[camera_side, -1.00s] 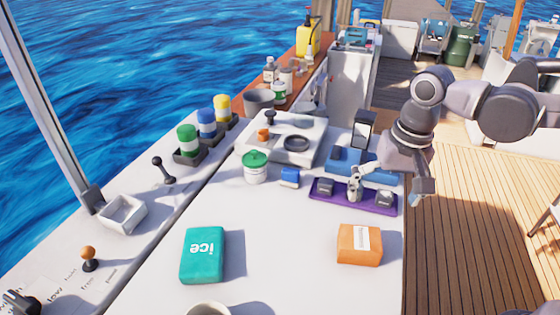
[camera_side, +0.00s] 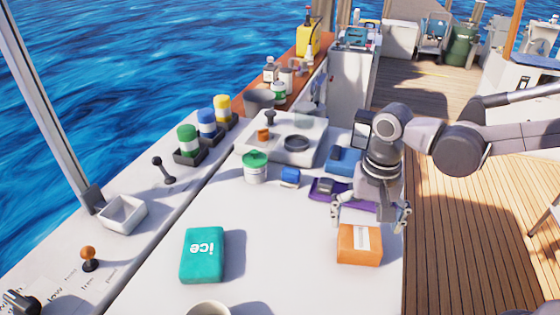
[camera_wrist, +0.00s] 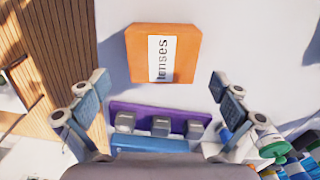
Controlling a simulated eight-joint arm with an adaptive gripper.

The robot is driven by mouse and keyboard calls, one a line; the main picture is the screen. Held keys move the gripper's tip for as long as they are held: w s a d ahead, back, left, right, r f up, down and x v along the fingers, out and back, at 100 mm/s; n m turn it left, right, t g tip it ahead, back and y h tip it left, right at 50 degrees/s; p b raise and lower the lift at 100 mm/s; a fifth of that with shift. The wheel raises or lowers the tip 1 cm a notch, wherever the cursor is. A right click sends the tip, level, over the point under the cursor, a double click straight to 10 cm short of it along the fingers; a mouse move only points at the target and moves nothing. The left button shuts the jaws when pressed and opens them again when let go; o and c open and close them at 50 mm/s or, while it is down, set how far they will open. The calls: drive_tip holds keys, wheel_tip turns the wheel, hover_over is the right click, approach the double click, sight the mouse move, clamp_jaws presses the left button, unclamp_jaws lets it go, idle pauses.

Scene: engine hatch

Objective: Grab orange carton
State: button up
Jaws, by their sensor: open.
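The orange carton (camera_side: 359,246) lies on the white counter near its right edge. In the wrist view the orange carton (camera_wrist: 185,52) shows a white label reading "lenses". My gripper (camera_side: 370,212) hangs above and just behind the carton, pointing down, with its fingers spread. In the wrist view my gripper (camera_wrist: 157,92) is open and empty, its fingers on either side and the carton ahead between them. The gripper does not appear to touch the carton.
A purple tray (camera_side: 318,194) with grey blocks lies behind the carton, partly hidden by my gripper. A teal "ice" pack (camera_side: 202,255) lies to the left. A green-lidded tub (camera_side: 255,168) and a blue block (camera_side: 290,177) stand further back. The counter between pack and carton is clear.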

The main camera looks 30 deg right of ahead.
sight(361, 238)
drive_tip(key=f, duration=0.3)
drive_tip(key=shift+s+a+f, duration=0.1)
drive_tip(key=shift+a, duration=0.25)
drive_tip(key=shift+f, duration=0.65)
drive_tip(key=c, duration=1.2)
